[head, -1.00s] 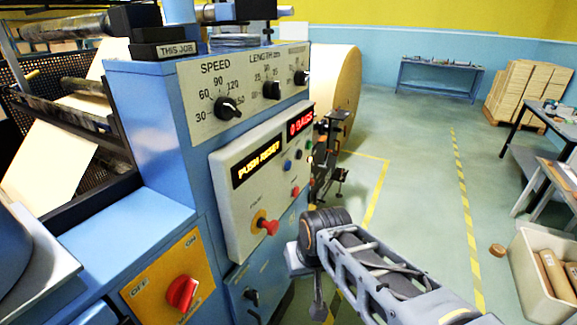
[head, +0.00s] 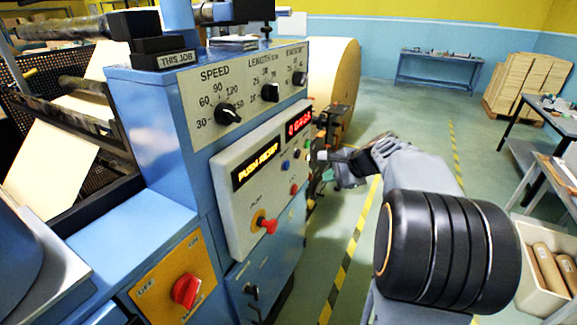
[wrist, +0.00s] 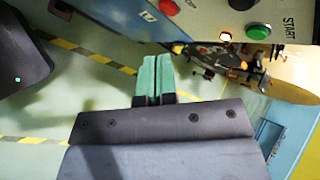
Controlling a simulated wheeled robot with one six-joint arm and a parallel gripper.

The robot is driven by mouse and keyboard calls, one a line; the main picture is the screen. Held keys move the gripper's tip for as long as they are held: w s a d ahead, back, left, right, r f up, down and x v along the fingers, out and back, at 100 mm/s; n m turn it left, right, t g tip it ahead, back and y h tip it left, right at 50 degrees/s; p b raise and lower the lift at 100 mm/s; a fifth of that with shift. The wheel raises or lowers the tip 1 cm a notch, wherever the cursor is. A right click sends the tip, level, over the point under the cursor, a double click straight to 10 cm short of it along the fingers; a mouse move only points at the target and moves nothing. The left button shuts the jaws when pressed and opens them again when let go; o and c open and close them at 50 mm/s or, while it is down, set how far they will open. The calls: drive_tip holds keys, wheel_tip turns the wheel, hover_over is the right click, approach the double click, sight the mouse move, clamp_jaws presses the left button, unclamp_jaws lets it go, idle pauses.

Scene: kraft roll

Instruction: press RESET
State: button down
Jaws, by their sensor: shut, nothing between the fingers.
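The control panel (head: 250,190) is on the blue machine in the head view, with small coloured buttons near its right edge. One is a blue button (head: 285,165), another a red button (head: 293,189). No RESET label is legible. The wrist view shows a red button (wrist: 168,7), a dark button (wrist: 241,4) and a green button (wrist: 258,31) marked START. My gripper (wrist: 155,60) is shut and empty, its teal fingertips below these buttons in the wrist picture and apart from them. In the head view it is beside the panel's right edge.
The yellow display (head: 256,163) appears to read PUSH RESET. A red mushroom knob (head: 267,224) sticks out below it, and a red OFF/ON switch (head: 185,290) is at lower left. A large paper roll (head: 335,75) stands behind. Open floor lies right, with a parts bin (head: 535,290).

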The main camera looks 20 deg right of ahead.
drive_tip(key=shift+a, duration=0.1)
drive_tip(key=w+a+p, duration=0.2)
drive_tip(key=w+a, duration=0.3)
drive_tip(key=w, duration=0.1)
drive_tip(key=shift+w+a, duration=0.25)
drive_tip(key=shift+a, duration=0.15)
drive_tip(key=shift+a, duration=0.1)
idle(2.1)
drive_tip(key=shift+w+a, duration=0.2)
drive_tip(key=shift+w, duration=0.1)
drive_tip(key=shift+w+a, duration=0.3)
idle(1.1)
drive_tip(key=shift+s+d, duration=0.55)
drive_tip(key=shift+s, duration=0.1)
drive_tip(key=shift+d, duration=0.1)
drive_tip(key=shift+s+d+b, duration=0.75)
drive_tip(key=shift+s+d, duration=0.85)
drive_tip(key=shift+s, duration=0.25)
